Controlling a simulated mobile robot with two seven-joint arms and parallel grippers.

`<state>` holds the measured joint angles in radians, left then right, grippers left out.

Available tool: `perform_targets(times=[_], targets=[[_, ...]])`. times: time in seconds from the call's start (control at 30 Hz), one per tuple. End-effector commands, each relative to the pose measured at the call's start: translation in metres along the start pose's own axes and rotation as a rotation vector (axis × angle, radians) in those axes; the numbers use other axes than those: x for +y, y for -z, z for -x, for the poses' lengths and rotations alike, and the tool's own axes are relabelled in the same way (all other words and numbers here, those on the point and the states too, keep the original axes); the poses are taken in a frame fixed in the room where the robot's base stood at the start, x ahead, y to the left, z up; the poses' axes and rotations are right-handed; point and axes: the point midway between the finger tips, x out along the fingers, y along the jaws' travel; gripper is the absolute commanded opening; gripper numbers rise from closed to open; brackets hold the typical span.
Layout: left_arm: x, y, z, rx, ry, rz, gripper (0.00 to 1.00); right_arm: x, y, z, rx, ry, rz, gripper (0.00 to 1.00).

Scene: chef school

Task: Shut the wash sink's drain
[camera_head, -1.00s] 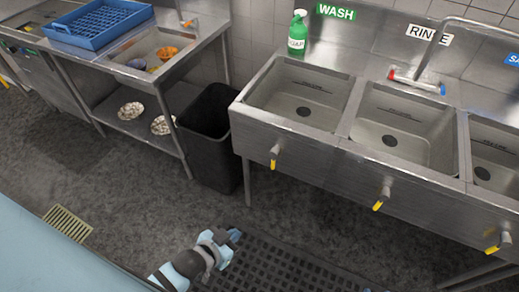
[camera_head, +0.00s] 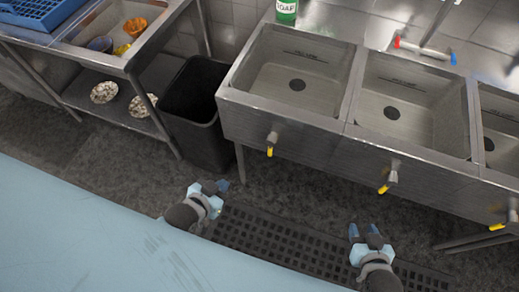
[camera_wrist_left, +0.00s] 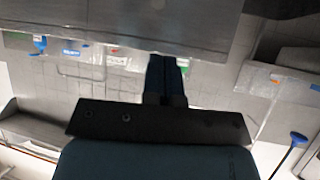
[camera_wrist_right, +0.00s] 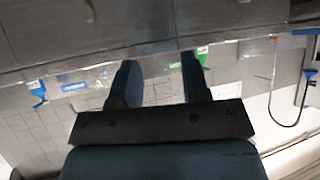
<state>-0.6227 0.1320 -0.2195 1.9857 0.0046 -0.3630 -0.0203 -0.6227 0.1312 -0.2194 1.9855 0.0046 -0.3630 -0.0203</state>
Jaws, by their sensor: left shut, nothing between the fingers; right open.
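My right gripper (camera_head: 364,230) is open and empty, low in front of the middle basin. Its spread fingers show in the right wrist view (camera_wrist_right: 157,60).
Similar yellow-tipped valves sit under the middle basin (camera_head: 383,188) and right basin (camera_head: 498,225). A black bin (camera_head: 195,110) stands left of the sink unit, beside a steel table (camera_head: 130,65). A perforated black mat (camera_head: 270,240) lies on the floor in front.

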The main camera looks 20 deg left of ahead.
Motion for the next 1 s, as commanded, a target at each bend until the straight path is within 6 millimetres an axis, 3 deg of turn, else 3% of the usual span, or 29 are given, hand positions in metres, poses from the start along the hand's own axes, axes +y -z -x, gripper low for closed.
perform_targets(times=[0.17,0.27,0.6,0.8,1.0], targets=[[0.002,-0.003,-0.001,-0.003,-0.004,0.011,0.0,0.0,-0.003,0.0,-0.003,0.001,0.0,0.43],[-0.002,-0.013,-0.013,0.0,-0.014,0.052,0.0,-0.001,-0.01,-0.009,0.009,0.004,-0.002,0.43],[-0.032,-0.08,-0.11,0.029,-0.17,0.533,0.0,-0.012,-0.056,-0.066,0.107,0.04,-0.023,0.43],[-0.053,-0.102,-0.163,0.069,-0.326,0.861,0.0,-0.02,-0.081,-0.095,0.174,0.068,-0.04,0.43],[-0.076,-0.109,-0.202,0.122,-0.511,1.151,0.0,-0.027,-0.104,-0.117,0.234,0.096,-0.055,0.43]])
